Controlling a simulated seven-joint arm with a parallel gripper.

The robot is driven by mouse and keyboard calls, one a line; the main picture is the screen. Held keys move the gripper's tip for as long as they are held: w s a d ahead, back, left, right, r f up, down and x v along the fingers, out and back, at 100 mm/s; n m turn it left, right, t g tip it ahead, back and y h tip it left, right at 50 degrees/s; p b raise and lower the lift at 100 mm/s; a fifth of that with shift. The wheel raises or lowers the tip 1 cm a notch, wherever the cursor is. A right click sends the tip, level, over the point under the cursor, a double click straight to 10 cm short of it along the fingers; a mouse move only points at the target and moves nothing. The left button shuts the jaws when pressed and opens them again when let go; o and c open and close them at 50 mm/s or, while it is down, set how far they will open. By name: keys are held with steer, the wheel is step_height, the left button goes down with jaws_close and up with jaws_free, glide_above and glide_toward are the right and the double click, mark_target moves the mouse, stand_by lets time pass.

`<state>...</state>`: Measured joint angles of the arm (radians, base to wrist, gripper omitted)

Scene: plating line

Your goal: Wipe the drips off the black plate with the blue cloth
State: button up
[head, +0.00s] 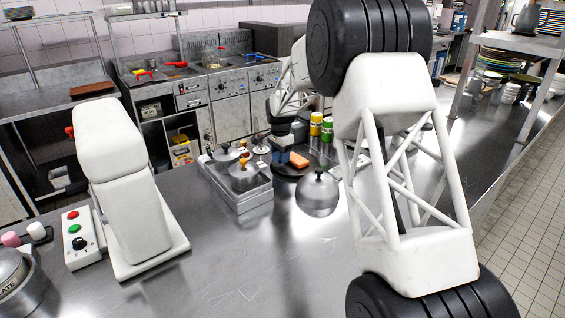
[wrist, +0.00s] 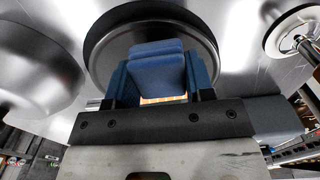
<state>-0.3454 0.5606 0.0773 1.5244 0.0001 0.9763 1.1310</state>
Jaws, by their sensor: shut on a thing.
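The black plate (head: 288,175) lies on the steel counter in the middle of the head view. An orange-brown piece of food (head: 299,160) is on it. My gripper (head: 281,149) points down over the plate's left part, shut on the folded blue cloth (head: 277,157). In the wrist view the cloth (wrist: 157,68) sits between the fingers, in front of the dark plate (wrist: 108,47), and hides its middle. I cannot tell whether the cloth touches the plate. No drips can be made out on the visible part of the plate.
A steel domed lid (head: 318,194) stands close in front of the plate. A steel holder with lidded pots (head: 241,178) is to its left. Yellow-topped and green-topped bottles (head: 327,129) stand behind. A button box (head: 80,236) is at the left. The front counter is clear.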

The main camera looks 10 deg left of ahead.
steer(key=shift+r, duration=2.8)
steer(key=shift+w, duration=0.1)
